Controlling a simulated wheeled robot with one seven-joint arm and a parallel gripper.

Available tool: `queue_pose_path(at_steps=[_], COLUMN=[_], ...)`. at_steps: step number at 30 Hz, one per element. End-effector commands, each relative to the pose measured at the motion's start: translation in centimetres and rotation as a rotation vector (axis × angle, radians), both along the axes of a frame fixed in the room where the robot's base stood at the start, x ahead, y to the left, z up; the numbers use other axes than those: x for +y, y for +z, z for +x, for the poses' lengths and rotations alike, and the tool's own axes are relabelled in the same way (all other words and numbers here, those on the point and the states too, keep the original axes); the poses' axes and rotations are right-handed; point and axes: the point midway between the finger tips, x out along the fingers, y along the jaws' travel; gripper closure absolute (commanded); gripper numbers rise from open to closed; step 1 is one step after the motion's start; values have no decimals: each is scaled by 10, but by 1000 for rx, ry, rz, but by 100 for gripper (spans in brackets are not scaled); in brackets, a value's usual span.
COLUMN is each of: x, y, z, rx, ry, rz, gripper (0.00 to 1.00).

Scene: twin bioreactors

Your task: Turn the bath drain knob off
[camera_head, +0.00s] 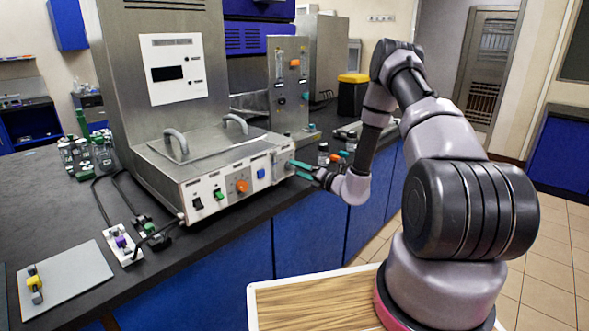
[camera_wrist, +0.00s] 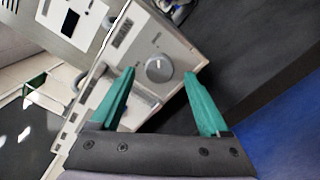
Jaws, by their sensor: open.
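The bath (camera_head: 215,165) is a steel box with a white front panel and two grey handles on its lid, on the dark bench. A round grey knob (camera_wrist: 159,69) shows on a pale panel in the wrist view; I take it for the drain knob. My gripper (camera_head: 295,169) is at the right end of the bath's front. Its two teal fingers are open and empty, with the tips either side of the knob in the wrist view (camera_wrist: 158,74). I cannot tell whether they touch it. In the head view the knob cannot be made out.
An orange knob (camera_head: 242,186), a green button (camera_head: 219,194) and a blue button (camera_head: 261,173) sit on the same front. A second steel unit (camera_head: 291,85) stands behind. Bottles (camera_head: 85,155) stand at the left. A grey mat (camera_head: 65,284) lies at the front left.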

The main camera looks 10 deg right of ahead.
Motion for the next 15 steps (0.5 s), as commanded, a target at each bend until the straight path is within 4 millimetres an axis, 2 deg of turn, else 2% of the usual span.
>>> queue_pose_path(at_steps=[6,15], x=[14,17], y=[0,0], z=[20,23], rx=[0,0], ry=[1,1], rz=[-1,0], gripper=[21,21])
